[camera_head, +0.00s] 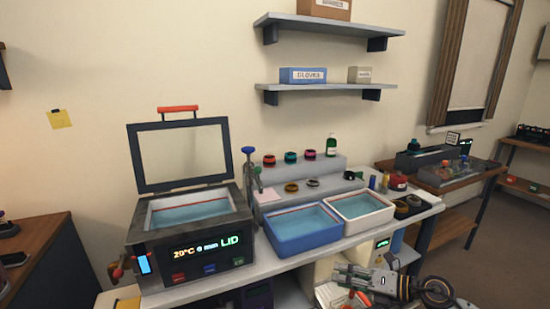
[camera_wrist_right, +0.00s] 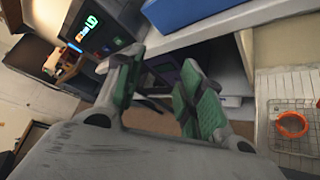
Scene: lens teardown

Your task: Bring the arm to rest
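My right gripper (camera_head: 343,284) is low at the front of the bench in the head view, below the level of the benchtop. In the right wrist view its two green-padded fingers (camera_wrist_right: 160,80) stand apart with nothing between them. The gap looks toward the bench's front and the shelf under it. My right arm (camera_head: 405,287) runs off to the lower right. My left gripper is in neither view.
A heated bath (camera_head: 205,262) with its lid (camera_head: 182,156) raised stands on the bench, beside a blue tub (camera_head: 303,248) and a white tub (camera_head: 389,217). A wire basket (camera_wrist_right: 298,106) holding an orange ring (camera_wrist_right: 291,125) is right of my right gripper in the wrist view.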

